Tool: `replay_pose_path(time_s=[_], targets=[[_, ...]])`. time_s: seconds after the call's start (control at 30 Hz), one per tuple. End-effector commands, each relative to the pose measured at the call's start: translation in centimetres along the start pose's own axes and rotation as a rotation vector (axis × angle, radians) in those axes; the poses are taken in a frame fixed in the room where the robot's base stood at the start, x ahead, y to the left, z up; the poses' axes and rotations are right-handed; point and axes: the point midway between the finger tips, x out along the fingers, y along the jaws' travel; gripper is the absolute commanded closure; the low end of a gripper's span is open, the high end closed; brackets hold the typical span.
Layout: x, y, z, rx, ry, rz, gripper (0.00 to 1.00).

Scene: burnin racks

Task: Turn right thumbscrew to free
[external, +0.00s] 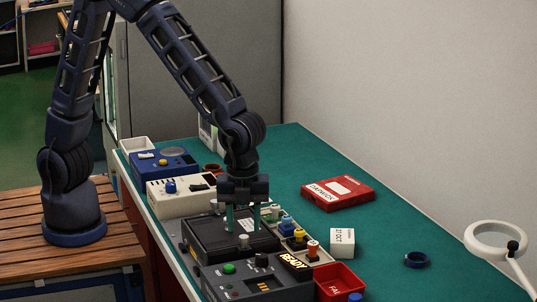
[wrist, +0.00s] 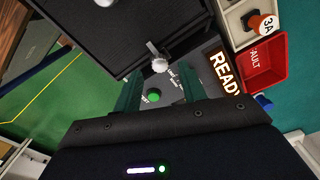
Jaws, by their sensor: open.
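A black box-like unit (external: 205,238) sits on the bench under my gripper; its dark top fills the upper part of the wrist view (wrist: 115,40). A pale metal thumbscrew (wrist: 159,65) stands at its edge near the control panel, and it shows in the external view (external: 243,241). A second pale knob (wrist: 104,2) is cut off at the top of the wrist view. My gripper (external: 243,224) points down with its two green fingers apart and empty. In the wrist view the fingertips (wrist: 160,84) lie either side of the nearer thumbscrew's line; contact is not visible.
A grey control panel (external: 215,283) with a green button (external: 229,268) and a lit READY display (external: 296,263) adjoins the unit. The green bench beyond is mostly clear.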

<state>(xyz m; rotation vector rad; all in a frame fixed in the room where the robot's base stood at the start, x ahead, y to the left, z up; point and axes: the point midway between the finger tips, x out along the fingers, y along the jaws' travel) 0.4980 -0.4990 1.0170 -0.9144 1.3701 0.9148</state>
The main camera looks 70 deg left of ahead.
Motion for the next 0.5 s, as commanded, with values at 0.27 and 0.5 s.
replay_pose_path(time_s=[0.27, 0.5], targets=[[2.4, 0.0, 0.1, -0.001, 0.000, 0.001, 0.59], [2.6, 0.0, 0.1, -0.001, 0.000, 0.000, 0.59]])
